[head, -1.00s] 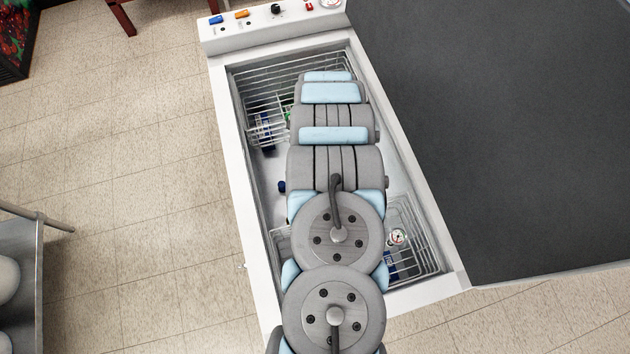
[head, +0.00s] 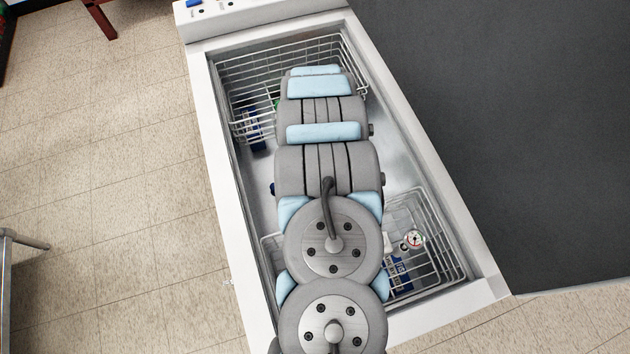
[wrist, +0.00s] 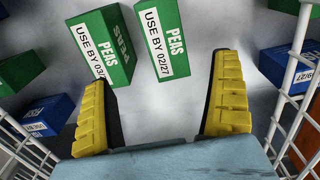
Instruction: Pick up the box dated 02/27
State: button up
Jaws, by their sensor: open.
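In the wrist view, a green peas box (wrist: 166,45) with a white strip reading USE BY 02/27 lies on the pale freezer floor. To its left lies another green peas box (wrist: 103,45), its strip reading USE BY 03/ with the rest hidden behind a finger. My gripper (wrist: 162,70) is open, with its yellow fingers spread wide. The near end of the 02/27 box shows between the fingertips, closer to the right one. Nothing is held. In the head view my arm hides both boxes and the gripper.
White wire baskets flank the gripper, the right one (wrist: 290,85) close to the finger. Green (wrist: 20,72) and blue (wrist: 47,114) boxes lie left. In the head view, the freezer rim (head: 222,200) surrounds the well; a dial gauge (head: 413,239) sits in the near basket.

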notch_tip(320, 180, down, 10)
jog(key=shift+r+b, duration=0.1)
jog(key=shift+b, duration=0.95)
jog(key=shift+w+f, duration=0.2)
jog(key=shift+f, duration=0.25)
jog(key=shift+w+d+f+b, duration=0.1)
jog(key=shift+w+f+b, duration=0.05)
jog(key=shift+f+b, duration=0.4)
jog(key=shift+w+f+b, duration=0.1)
jog(key=shift+f+b, duration=0.25)
jog(key=shift+f, duration=0.35)
jog(key=shift+f+b, duration=0.4)
jog(key=shift+f, duration=0.55)
jog(key=c, duration=1.3)
jog(key=shift+r, duration=0.15)
jog(key=shift+c, duration=0.3)
